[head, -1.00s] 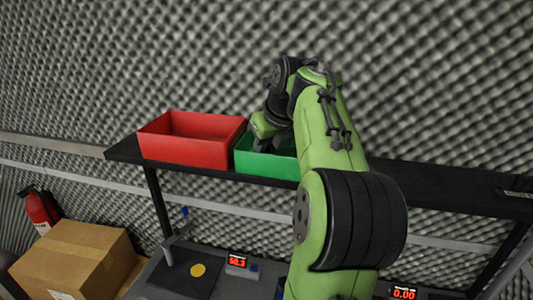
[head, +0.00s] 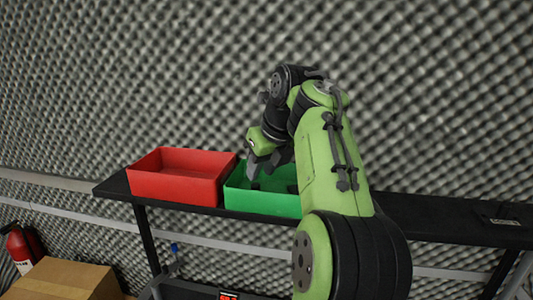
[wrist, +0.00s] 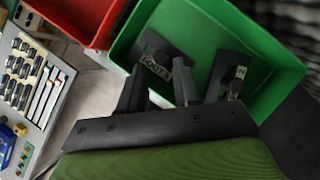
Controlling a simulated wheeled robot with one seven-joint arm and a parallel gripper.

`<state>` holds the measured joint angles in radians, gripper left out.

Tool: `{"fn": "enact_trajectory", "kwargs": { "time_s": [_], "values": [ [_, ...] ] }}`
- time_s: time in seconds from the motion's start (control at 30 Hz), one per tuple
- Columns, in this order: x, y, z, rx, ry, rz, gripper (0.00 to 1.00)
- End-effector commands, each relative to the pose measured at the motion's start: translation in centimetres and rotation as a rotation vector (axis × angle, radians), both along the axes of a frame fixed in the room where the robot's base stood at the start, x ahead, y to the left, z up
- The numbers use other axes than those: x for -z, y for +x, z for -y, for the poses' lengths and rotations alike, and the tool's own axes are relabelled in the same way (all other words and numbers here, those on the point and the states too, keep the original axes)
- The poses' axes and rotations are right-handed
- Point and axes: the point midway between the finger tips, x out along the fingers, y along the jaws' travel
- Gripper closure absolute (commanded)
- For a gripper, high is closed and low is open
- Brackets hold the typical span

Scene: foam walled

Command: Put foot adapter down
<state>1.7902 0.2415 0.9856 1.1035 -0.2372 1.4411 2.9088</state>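The foot adapter (wrist: 152,50), a dark piece with a white label partly reading "FOOT", lies in the green bin (wrist: 138,25) in the wrist view. The green bin also shows in the head view (head: 262,204). My gripper (wrist: 160,72) is open, its two dark fingers apart on either side of the label, with the piece beyond the fingertips. In the head view my gripper (head: 264,166) hangs over the green bin, pointing down. A second dark labelled piece (wrist: 230,72) lies in the bin to the right. My arm hides the bin's right part in the head view.
A red bin (head: 180,180) stands left of the green one on the black shelf (head: 430,215). The shelf right of my arm is mostly clear. Below are a cardboard box (head: 65,280) and a fire extinguisher (head: 20,247).

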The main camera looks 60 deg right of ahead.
Motion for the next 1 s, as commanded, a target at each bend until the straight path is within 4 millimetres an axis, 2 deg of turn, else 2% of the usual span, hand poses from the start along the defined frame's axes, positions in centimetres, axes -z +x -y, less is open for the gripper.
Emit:
{"fn": "enact_trajectory", "kwargs": {
  "time_s": [0.03, 0.1, 0.23, 0.57, 0.67, 0.77, 0.83, 0.9, 1.0],
  "values": [
    [-1.5, -0.6, -0.1, 0.002, -0.004, 0.004, 0.67],
    [-2.9, -1.4, -0.5, 0.001, -0.002, 0.004, 0.67],
    [-4.6, -2.3, -0.9, 0.000, -0.001, 0.001, 0.67],
    [-5.0, -2.6, -1.1, -0.001, 0.001, -0.001, 0.67],
    [-4.6, -1.6, -2.1, -0.065, -0.027, -0.030, 0.67],
    [-2.9, 1.5, -5.7, -0.306, -0.130, -0.132, 0.67],
    [-1.2, 3.7, -9.6, -0.558, -0.241, -0.225, 0.67],
    [0.6, 4.8, -13.5, -0.828, -0.362, -0.311, 0.67],
    [3.1, 4.7, -19.0, -1.237, -0.550, -0.417, 0.67]
  ]
}}
